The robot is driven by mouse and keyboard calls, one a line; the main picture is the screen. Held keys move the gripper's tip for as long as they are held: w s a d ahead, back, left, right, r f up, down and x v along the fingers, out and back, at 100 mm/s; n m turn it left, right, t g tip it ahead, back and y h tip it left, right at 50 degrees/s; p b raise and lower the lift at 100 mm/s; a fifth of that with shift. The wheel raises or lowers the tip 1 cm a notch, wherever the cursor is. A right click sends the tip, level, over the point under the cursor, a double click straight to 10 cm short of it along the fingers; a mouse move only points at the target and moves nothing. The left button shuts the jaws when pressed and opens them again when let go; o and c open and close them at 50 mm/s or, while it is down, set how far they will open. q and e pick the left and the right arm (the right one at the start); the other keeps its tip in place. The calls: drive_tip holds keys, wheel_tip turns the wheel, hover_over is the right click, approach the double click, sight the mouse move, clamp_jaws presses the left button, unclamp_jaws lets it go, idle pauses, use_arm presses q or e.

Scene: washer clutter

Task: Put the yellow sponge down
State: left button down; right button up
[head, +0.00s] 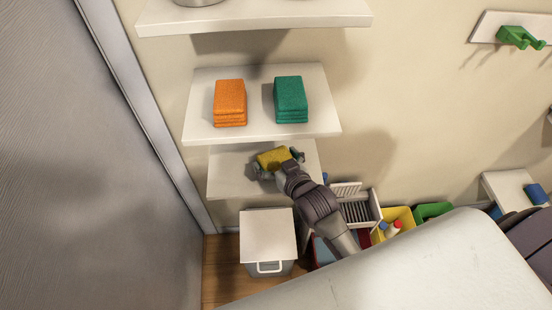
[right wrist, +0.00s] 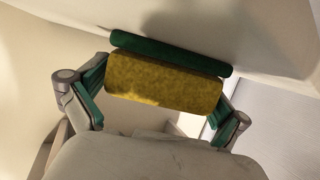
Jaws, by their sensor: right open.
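The yellow sponge (head: 272,157) is at the lower white shelf (head: 228,178), below the shelf with the sponge stacks. My right gripper (head: 277,162) reaches over that shelf from the lower right, with its fingers on either side of the sponge. In the right wrist view the yellow sponge (right wrist: 163,83) lies between the green-padded fingers of my right gripper (right wrist: 163,90), which is open. Small gaps at the sponge's ends are hard to judge. The sponge's contact with the shelf is hidden. My left gripper is not in view.
Orange sponges (head: 230,102) and green sponges (head: 291,98) are stacked on the shelf above (head: 200,112). A dark green bar (right wrist: 170,54) runs behind the yellow sponge. Below are a lidded white bin (head: 267,238) and a yellow container (head: 400,216) holding bottles. The lower shelf's left part is clear.

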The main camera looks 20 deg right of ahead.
drive_tip(key=shift+r, duration=0.25)
drive_tip(key=v, duration=1.2)
drive_tip(key=shift+b, duration=0.4)
drive_tip(key=shift+d, duration=0.1)
